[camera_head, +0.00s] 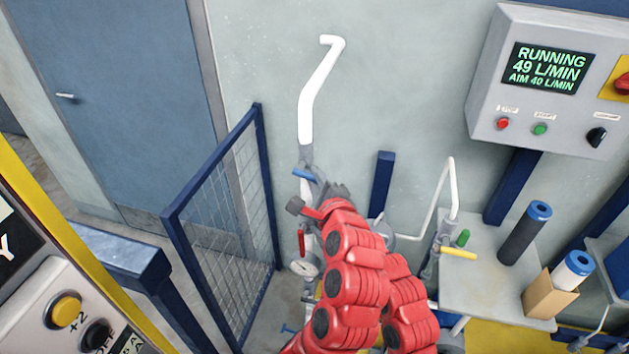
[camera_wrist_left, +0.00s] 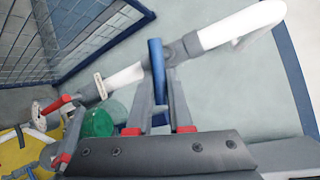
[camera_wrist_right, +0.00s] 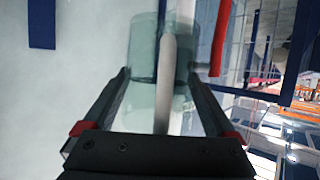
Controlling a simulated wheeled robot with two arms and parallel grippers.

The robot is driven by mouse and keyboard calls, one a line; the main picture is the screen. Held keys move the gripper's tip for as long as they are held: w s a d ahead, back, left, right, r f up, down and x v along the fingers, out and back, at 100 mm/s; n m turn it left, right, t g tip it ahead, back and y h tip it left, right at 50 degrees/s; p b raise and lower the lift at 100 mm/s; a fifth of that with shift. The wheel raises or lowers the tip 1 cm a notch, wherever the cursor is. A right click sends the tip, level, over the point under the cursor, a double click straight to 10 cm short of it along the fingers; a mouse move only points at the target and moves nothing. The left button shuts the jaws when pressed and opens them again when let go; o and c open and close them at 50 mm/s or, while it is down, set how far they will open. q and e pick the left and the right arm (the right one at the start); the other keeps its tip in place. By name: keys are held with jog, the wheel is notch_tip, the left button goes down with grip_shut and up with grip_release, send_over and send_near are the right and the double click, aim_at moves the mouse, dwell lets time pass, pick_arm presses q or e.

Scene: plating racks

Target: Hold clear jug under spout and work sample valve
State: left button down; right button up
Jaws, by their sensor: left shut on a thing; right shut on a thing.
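The sample valve shows a blue handle (camera_head: 303,173) on the upright pipe below the white bent pipe (camera_head: 322,85). In the left wrist view the blue handle (camera_wrist_left: 156,62) stands between the fingertips of my left gripper (camera_wrist_left: 161,85), which is shut on it. My right gripper (camera_wrist_right: 160,75) is shut on the clear jug (camera_wrist_right: 145,45), a pale see-through cylinder. A pale curved bar (camera_wrist_right: 167,80) runs down in front of the jug; I cannot tell if it is the handle. In the head view my red arm hides most of the jug and right gripper.
A dial gauge (camera_head: 303,268) and a red lever (camera_head: 301,243) sit low on the pipework. A blue mesh guard (camera_head: 215,215) stands left. The control panel (camera_head: 545,80) reads RUNNING 49 L/MIN, AIM 40 L/MIN. A bench (camera_head: 480,280) with a dark cylinder (camera_head: 522,236) is at right.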

pick_arm(q)
jog(key=shift+r+n+g+h, duration=0.3)
jog(key=shift+r+n+h, duration=0.25)
jog(key=shift+n, duration=0.25)
jog(key=shift+f, duration=0.1)
jog(key=c, duration=0.8)
grip_release()
jog(key=shift+c, duration=0.2)
jog(key=v, duration=1.2)
